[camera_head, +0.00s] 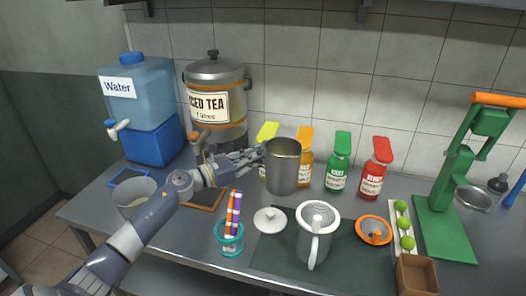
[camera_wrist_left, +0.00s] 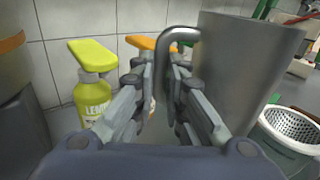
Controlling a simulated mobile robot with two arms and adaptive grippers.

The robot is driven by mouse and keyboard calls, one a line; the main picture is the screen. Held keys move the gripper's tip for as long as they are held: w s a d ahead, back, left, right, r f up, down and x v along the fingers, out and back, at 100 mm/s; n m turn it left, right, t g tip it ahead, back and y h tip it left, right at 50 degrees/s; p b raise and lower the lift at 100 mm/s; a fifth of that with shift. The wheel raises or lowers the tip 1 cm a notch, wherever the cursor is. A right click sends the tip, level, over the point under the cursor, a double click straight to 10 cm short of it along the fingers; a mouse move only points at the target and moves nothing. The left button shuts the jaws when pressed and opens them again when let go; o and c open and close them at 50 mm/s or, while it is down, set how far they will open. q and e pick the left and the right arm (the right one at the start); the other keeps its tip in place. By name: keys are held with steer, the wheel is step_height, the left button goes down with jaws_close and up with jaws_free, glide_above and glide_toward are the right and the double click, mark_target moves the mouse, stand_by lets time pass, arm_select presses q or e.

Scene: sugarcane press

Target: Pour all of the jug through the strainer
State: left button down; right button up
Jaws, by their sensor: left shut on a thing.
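A metal jug (camera_head: 283,168) is held upright by my left gripper (camera_head: 257,154), above the counter. In the left wrist view the jug (camera_wrist_left: 243,75) fills the right side, and the gripper (camera_wrist_left: 167,65) is shut on its grey handle (camera_wrist_left: 178,34). The jug's contents cannot be seen. A strainer (camera_head: 318,213) with a perforated face sits in the mouth of a pale pitcher (camera_head: 314,245) on the dark mat, in front and to the right of the jug. The strainer (camera_wrist_left: 292,125) also shows at the lower right of the left wrist view. My right gripper is out of view.
Yellow, orange, green (camera_head: 338,163) and red (camera_head: 375,170) bottles stand behind. An iced tea dispenser (camera_head: 216,75) and a water dispenser (camera_head: 140,85) are at the left. A white lid (camera_head: 270,220) and an orange-rimmed round item (camera_head: 374,230) flank the pitcher. A green press (camera_head: 445,215) stands right.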

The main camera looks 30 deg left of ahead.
mark_target(269, 145)
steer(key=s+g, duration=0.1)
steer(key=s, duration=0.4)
arm_select(q)
steer(key=d+r+m+p, duration=0.1)
steer(key=m, duration=0.1)
steer(key=d+r+m+p, duration=0.1)
steer(key=r+m+p, duration=0.1)
steer(key=s+d+r+m+p, duration=0.1)
steer(key=m, duration=0.1)
steer(key=shift+s+r+m, duration=0.1)
steer(key=shift+r+m, duration=0.2)
steer(key=shift+r, duration=0.05)
steer(key=shift+s+d+r+m+p, duration=0.15)
steer(key=shift+d+r+m+p, duration=0.15)
steer(key=shift+d+m+p, duration=0.45)
steer(key=shift+s+d+r+m+p, duration=0.2)
steer(key=shift+d+m+p, duration=0.2)
steer(key=shift+p, duration=0.2)
steer(key=shift+s+d+r+m+p, duration=0.15)
steer(key=shift+d+m+p, duration=0.15)
steer(key=shift+m+p, duration=0.25)
steer(key=shift+f+y, duration=0.2)
steer(key=shift+y, duration=0.2)
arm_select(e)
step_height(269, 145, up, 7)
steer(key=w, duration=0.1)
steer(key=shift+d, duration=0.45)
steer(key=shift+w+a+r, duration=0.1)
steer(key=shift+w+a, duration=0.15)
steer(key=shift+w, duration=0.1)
